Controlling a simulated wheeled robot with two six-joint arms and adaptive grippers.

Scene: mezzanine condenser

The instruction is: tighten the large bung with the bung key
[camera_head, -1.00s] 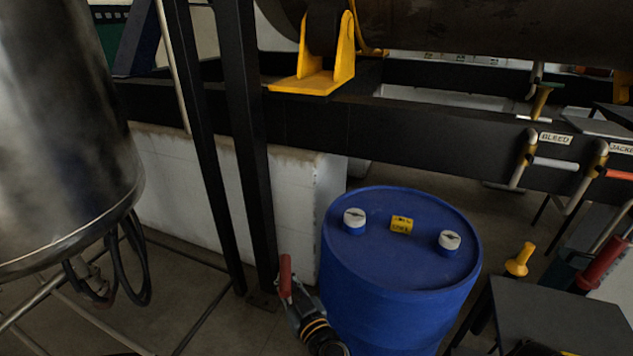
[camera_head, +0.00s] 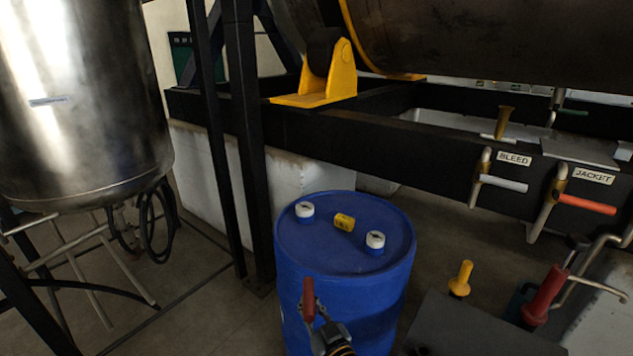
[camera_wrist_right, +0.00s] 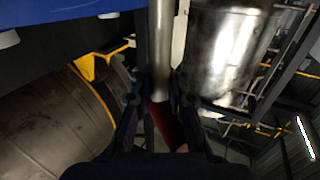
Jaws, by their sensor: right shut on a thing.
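The blue drum (camera_head: 345,290) stands upright on the floor. Two white-capped bungs sit on its top, a left bung (camera_head: 304,210) and a right bung (camera_head: 375,241). I cannot tell for sure which is larger. My right gripper (camera_head: 318,328) is low in front of the drum, below its top and apart from both bungs. It is shut on a red-handled tool, likely the bung key (camera_head: 308,299). In the right wrist view, its grey shaft (camera_wrist_right: 160,50) and red grip pass between the fingers (camera_wrist_right: 160,98). The tool's working end is not clear. My left gripper is not in view.
A black frame beam (camera_head: 400,160) runs behind. A steel tank (camera_head: 85,110) hangs at left.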

